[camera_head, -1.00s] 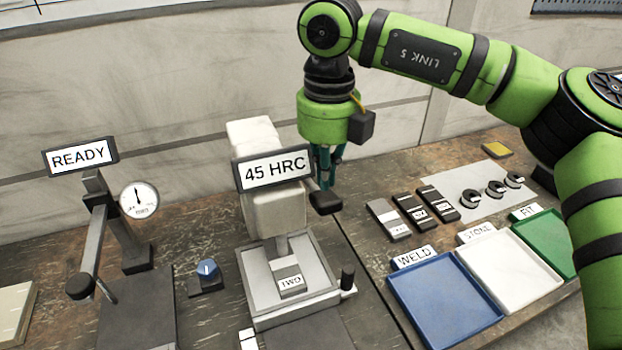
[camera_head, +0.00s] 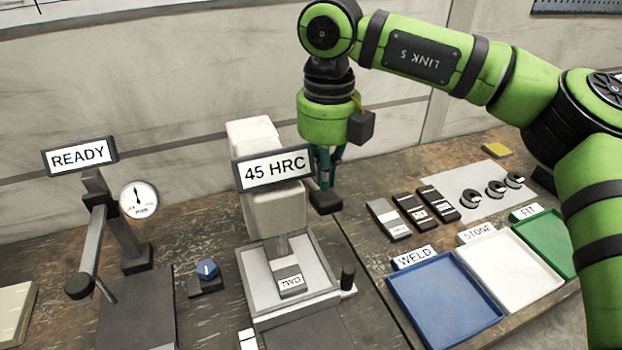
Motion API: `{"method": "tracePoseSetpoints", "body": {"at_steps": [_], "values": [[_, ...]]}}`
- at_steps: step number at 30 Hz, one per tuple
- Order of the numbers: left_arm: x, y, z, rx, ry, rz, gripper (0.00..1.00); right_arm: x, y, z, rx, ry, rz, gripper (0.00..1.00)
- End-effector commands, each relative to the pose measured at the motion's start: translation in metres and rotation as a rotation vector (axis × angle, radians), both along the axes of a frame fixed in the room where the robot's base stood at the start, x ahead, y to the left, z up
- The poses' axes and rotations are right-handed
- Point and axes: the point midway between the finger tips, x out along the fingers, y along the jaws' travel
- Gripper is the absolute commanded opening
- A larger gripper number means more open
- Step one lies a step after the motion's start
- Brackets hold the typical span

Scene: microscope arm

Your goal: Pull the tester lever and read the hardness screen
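The hardness tester (camera_head: 274,208) is a pale upright machine left of centre. Its screen (camera_head: 274,172) reads "45 HRC". A grey block (camera_head: 288,276) labelled "TWO" sits on its stage under the head. The lever's black knob (camera_head: 326,203) sticks out at the tester's right side. My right gripper (camera_head: 326,182) points down beside the tester, with its teal fingers just above and behind the knob. The fingers are partly hidden by the tester and knob, so I cannot tell whether they touch it or how far apart they are. My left gripper is out of view.
Left stands a second device with a "READY" sign (camera_head: 80,156), a dial gauge (camera_head: 139,199) and a blue knob (camera_head: 207,269). Right are several blocks, C-shaped dark parts, and trays: blue "WELD" (camera_head: 445,318), white "STONE" (camera_head: 510,272), green "FIT" (camera_head: 548,240).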

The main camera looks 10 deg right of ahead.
Motion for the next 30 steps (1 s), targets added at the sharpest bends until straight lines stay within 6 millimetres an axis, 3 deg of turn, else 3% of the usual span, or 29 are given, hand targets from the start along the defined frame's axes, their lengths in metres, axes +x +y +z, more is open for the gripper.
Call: {"method": "tracePoseSetpoints", "body": {"at_steps": [30], "values": [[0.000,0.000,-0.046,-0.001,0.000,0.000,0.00,0.000,0.000,-0.054,0.000,0.001,0.000,0.00]]}}
